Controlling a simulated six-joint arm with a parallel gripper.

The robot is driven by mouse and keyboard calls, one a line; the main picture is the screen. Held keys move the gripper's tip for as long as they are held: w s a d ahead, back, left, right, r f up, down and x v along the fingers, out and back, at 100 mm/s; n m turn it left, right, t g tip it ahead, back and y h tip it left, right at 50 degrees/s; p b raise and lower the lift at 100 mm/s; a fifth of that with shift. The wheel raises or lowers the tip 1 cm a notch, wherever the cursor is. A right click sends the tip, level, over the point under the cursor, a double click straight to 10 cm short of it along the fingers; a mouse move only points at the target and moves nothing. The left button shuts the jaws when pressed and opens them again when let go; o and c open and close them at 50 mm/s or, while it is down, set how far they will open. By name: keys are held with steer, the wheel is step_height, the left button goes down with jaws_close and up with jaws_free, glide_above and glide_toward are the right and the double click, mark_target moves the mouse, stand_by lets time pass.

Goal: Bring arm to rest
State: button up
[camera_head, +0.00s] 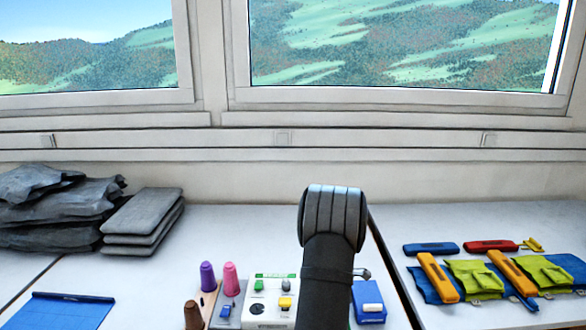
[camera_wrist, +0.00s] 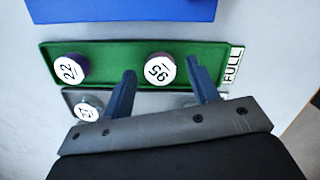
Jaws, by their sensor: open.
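My arm (camera_head: 328,270) rises from the bottom centre of the head view, over the white table. It hides my gripper in that view. In the wrist view my gripper (camera_wrist: 160,70) is open, its two dark blue fingers apart. The fingers reach over a green tray (camera_wrist: 112,49) marked FULL at its right end. Two round white-topped pieces show in the tray, one numbered 22 (camera_wrist: 70,68) and one (camera_wrist: 160,69) between the fingertips in the picture. Whether the fingers touch it I cannot tell.
A grey tray (camera_wrist: 68,95) with another numbered piece (camera_wrist: 88,107) lies nearer, partly hidden by my gripper. A blue object (camera_wrist: 120,9) is beyond. Purple (camera_head: 207,276) and pink (camera_head: 230,279) cones and a blue box (camera_head: 368,301) flank my arm. Grey pouches (camera_head: 60,210) lie left.

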steer(key=shift+r, duration=1.7)
steer(key=shift+a+f, duration=0.1)
steer(key=shift+f, duration=1.45)
step_height(320, 180, up, 11)
steer(key=a, duration=0.1)
steer(key=f, duration=0.8)
steer(key=d+f, duration=0.1)
steer(key=f, duration=0.3)
steer(key=shift+d+f, duration=0.1)
steer(key=r, duration=0.5)
steer(key=shift+s+d, duration=0.2)
steer(key=shift+d, duration=0.05)
steer(key=s+d+r, duration=0.7)
steer(key=s+d, duration=0.1)
steer(key=w+a+r+m, duration=0.1)
steer(key=a+r+m, duration=0.1)
steer(key=a, duration=1)
steer(key=w+a+r+m, duration=0.1)
steer(key=w+a, duration=0.1)
steer(key=a, duration=1)
steer(key=w+a+f, duration=0.1)
steer(key=a, duration=0.1)
steer(key=w+a+f, duration=0.1)
steer(key=a+f, duration=0.1)
steer(key=a, duration=0.1)
steer(key=w+a+f, duration=0.1)
steer(key=a+f, duration=0.1)
steer(key=shift+a, duration=0.2)
